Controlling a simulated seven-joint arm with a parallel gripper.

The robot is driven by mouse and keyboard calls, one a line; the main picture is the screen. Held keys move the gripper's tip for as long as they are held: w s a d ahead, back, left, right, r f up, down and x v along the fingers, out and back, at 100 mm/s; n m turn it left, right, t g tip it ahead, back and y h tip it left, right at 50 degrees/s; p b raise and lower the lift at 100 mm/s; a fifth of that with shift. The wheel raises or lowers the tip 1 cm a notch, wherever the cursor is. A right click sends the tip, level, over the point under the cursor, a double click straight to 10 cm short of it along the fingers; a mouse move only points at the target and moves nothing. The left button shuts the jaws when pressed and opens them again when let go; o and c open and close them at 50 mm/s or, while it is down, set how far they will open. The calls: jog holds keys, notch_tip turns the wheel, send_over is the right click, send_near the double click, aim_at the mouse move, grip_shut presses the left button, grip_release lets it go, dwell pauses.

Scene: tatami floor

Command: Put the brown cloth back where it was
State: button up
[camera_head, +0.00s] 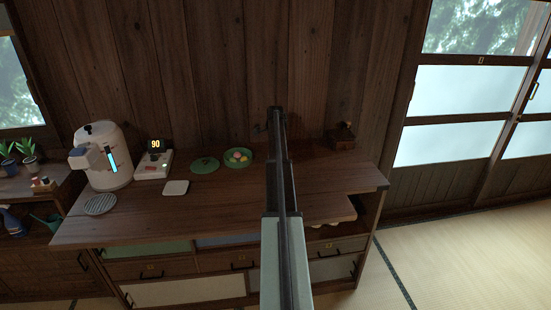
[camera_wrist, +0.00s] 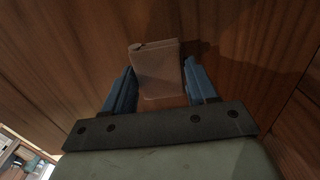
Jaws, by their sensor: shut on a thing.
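In the wrist view, the brown cloth (camera_wrist: 157,58) is a small folded block, seen between the two blue fingers of my gripper (camera_wrist: 159,72). The fingers are shut on it, one on each side. A dark wooden surface lies behind it, with a shadow to the right of the cloth. I cannot tell whether the cloth touches that surface. In the head view, my arm rises through the middle of the picture, and the cloth and fingers cannot be made out there.
The wooden counter (camera_head: 225,205) holds a white dispenser (camera_head: 103,160), a scale reading 90 (camera_head: 153,165), a white square pad (camera_head: 176,187), a round grey grille (camera_head: 100,204), a green disc (camera_head: 205,165), a green bowl with balls (camera_head: 238,157) and a wooden box (camera_head: 341,138). The front counter is mostly clear.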

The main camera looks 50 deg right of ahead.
jog(key=shift+f, duration=0.65)
jog(key=shift+f, duration=0.15)
jog(key=o, duration=1)
notch_tip(320, 180, up, 12)
jog(key=shift+r, duration=0.2)
